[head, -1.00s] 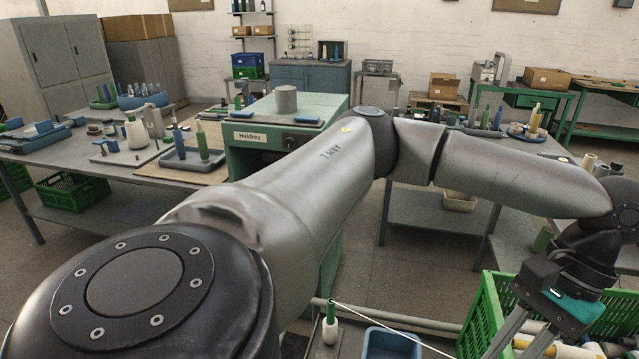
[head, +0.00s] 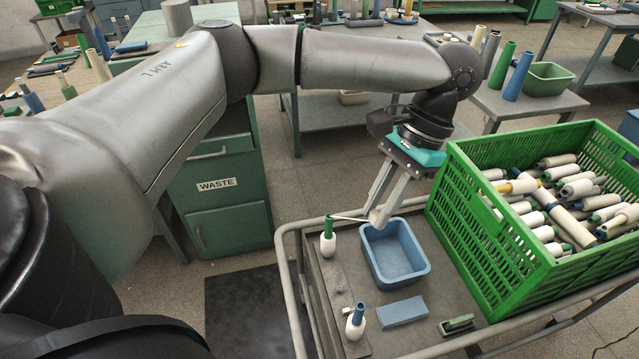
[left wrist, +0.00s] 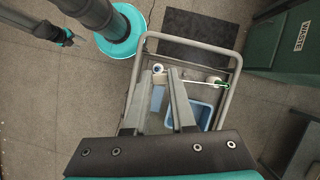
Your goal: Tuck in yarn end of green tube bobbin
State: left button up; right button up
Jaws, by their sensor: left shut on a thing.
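The green tube bobbin (head: 328,244) stands upright at the left of the cart top, its green tube above a white yarn body. It also shows in the left wrist view (left wrist: 213,80). A pale yarn end (head: 350,218) runs taut, nearly level, from its tube top to my left gripper (head: 376,219).
A blue bin (head: 418,275) stands beside the bobbin on the cart (head: 385,338). A green crate (head: 497,258) of bobbins bounds the right. A rail edges the cart.

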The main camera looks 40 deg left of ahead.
pick_arm(q)
jog(key=w+a+f+m+t+y+b, duration=0.4)
jog(key=w+f+m, duration=0.7)
jog(key=m, duration=0.6)
jog(key=w+a+f+m+t+h+b, duration=0.1)
jog(key=a+f+m, duration=0.2)
jog(key=a+m, duration=0.1)
jog(key=w+a+f+m+t+h+b, duration=0.1)
jog(key=a+f+m+t+h, duration=0.1)
jog(key=a+f+m, duration=0.2)
jog(key=w+a+f+m+t+h+b, duration=0.1)
jog(key=a+f+m+h, duration=0.1)
jog(key=a+f+m, duration=0.2)
jog(key=shift+w+a+m+t, duration=0.1)
jog(key=shift+a+m+t, duration=0.2)
jog(key=shift+a+m, duration=0.6)
jog(key=f+b, duration=0.3)
jog(key=shift+a+b, duration=0.25)
jog(key=shift+b, duration=0.05)
jog(key=shift+f+b, duration=0.45)
jog(key=shift+b, duration=0.1)
jog(key=shift+w+f, duration=0.1)
jog(key=shift+f, duration=0.1)
pick_arm(e)
notch_tip(320, 180, down, 12)
jog(key=w+d, duration=0.1)
jog(key=w, duration=0.1)
jog(key=shift+w+d+t, duration=0.2)
jog(key=shift+d+t, duration=0.1)
jog(key=shift+d, duration=0.05)
